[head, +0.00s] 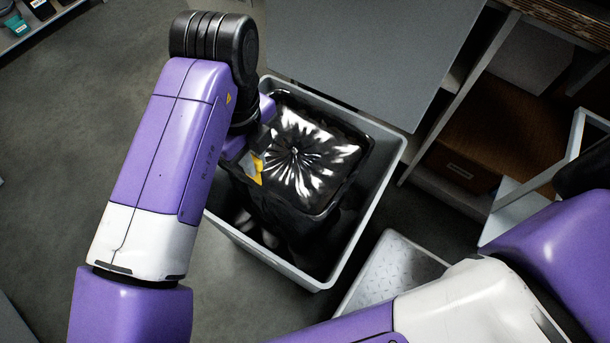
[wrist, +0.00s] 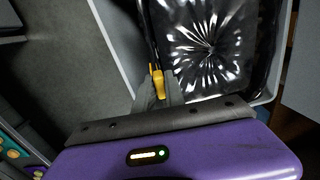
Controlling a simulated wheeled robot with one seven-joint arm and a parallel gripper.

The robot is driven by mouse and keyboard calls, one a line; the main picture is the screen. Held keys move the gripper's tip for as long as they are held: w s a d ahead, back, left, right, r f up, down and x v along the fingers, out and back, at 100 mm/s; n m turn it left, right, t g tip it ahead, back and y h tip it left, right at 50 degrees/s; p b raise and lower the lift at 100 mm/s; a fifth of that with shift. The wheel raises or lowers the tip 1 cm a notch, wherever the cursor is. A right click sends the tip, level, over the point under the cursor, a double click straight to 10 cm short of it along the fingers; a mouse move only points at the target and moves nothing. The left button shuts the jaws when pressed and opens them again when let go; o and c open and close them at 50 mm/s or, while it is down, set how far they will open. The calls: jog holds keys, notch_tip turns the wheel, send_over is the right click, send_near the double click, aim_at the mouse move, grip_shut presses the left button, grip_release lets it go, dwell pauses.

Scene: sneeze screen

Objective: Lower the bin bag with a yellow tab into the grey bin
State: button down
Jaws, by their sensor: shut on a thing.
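The black, shiny bin bag (head: 318,160) is inside the grey bin (head: 393,178) in the head view, its gathered top near the rim level. It also shows in the wrist view (wrist: 212,45). Its yellow tab (head: 254,168) is at the bag's left side, beside my gripper (head: 250,155). In the wrist view the yellow tab (wrist: 157,82) lies at my gripper's fingers. My gripper is shut on the tab side of the bag, at the bin's left part. My arm hides part of the bin's left rim. I cannot tell whether the bag touches the bin's floor.
A grey panel (head: 365,55) stands just behind the bin. A wooden-fronted cabinet (head: 465,165) is to the right. A pale textured platform (head: 395,270) lies at the bin's lower right. Open floor (head: 90,110) is at the left.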

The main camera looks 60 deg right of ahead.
dwell(0.3)
jog(key=c, duration=1.3)
grip_release()
jog(key=shift+r+p, duration=1)
jog(key=shift+r, duration=2.95)
